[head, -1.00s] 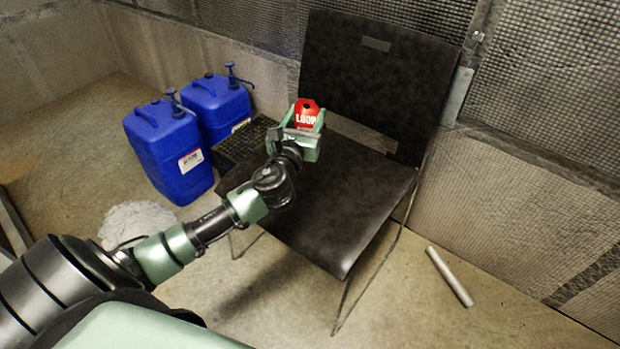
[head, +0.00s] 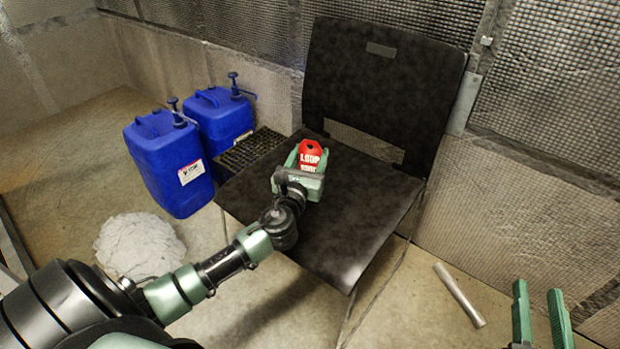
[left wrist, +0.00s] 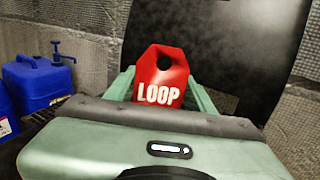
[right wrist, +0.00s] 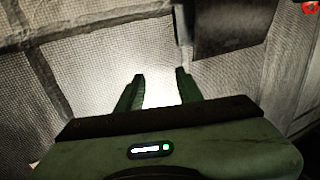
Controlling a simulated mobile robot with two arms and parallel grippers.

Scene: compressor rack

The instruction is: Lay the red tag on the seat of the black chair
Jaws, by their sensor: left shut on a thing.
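The red tag (head: 311,153) with white "LOOP" lettering is held between the fingers of my left gripper (head: 308,158). It also shows in the left wrist view (left wrist: 162,78), between the two green fingers, with a dark hole near its top. The black chair (head: 345,215) stands in the middle of the head view, its seat under and around my left gripper. I cannot tell whether the tag touches the seat. My right gripper (head: 538,315) is at the lower right of the head view, open and empty, off to the right of the chair.
Two blue jugs (head: 170,165) with pumps stand left of the chair, by a dark grate (head: 250,150). A pale heap (head: 138,245) lies on the floor at left. A light tube (head: 459,295) lies on the floor right of the chair. Mesh wall panels (head: 560,90) rise behind.

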